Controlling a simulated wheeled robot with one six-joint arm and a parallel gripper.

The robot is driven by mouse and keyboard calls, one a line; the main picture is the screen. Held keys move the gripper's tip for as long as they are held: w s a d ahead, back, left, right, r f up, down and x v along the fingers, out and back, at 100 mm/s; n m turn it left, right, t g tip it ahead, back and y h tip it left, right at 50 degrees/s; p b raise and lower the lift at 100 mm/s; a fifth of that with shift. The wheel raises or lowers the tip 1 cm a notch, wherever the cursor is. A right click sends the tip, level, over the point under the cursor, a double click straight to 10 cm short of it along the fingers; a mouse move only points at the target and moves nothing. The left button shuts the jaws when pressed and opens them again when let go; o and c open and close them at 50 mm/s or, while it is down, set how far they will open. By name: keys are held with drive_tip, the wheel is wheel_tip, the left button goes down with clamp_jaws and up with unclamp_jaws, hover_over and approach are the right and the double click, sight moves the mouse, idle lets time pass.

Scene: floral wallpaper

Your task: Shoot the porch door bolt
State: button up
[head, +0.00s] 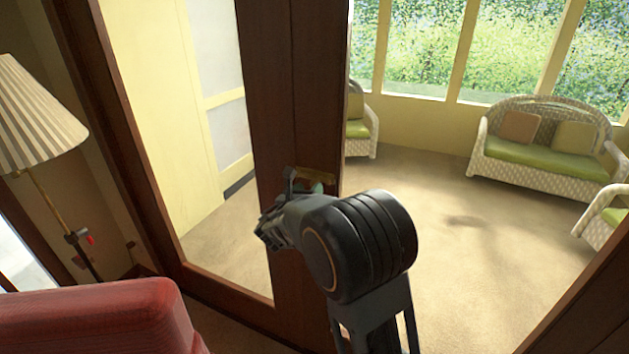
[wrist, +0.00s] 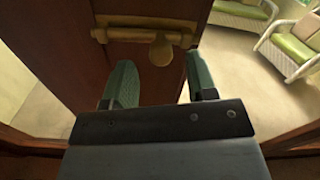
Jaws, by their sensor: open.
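The brass bolt (head: 318,176) is mounted on the dark brown wooden stile of the porch door (head: 272,90). In the wrist view the bolt's bar (wrist: 125,34) lies crosswise near the stile's right edge, with a round knob (wrist: 161,52) hanging below it. My gripper (wrist: 159,62) is open, its two green-padded fingers below the bolt, one on each side of the knob in the picture. I cannot tell whether either finger touches the knob. In the head view my gripper (head: 299,188) partly covers the bolt.
A red armchair (head: 95,315) and a pleated floor lamp (head: 35,115) stand at the left. Right of the stile is a sunroom with a wicker sofa (head: 540,150), wicker chairs (head: 358,130) and open carpet (head: 470,235). A dark wooden post (head: 580,295) crosses the lower right.

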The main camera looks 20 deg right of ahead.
sight(312, 185)
drive_tip(key=shift+p+x, duration=0.4)
drive_tip(key=shift+x, duration=1.7)
clamp_jaws()
